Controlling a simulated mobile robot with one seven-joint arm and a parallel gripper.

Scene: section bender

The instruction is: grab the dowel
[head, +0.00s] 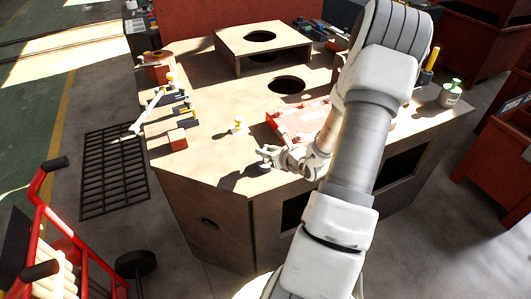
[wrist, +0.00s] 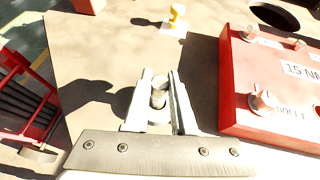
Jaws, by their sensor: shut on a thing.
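The dowel looks like a short, upright grey metal peg (wrist: 159,97) between my two fingers in the wrist view. My gripper (wrist: 160,88) is shut on it, one finger on each side. A round grey base or washer shows around the lower end of the dowel. I cannot tell whether it is lifted clear of the table. In the head view my gripper (head: 268,157) is at the front edge of the wooden worktable (head: 215,165), and the dowel there is too small to make out clearly.
A red block with lettering and pegs (wrist: 275,90) lies close to the right of my gripper. A yellow knob piece (head: 239,127) stands beyond it. A red block (head: 177,139) is at the left. Round holes (head: 286,86) open in the tabletop. A red cart (head: 70,240) stands front left.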

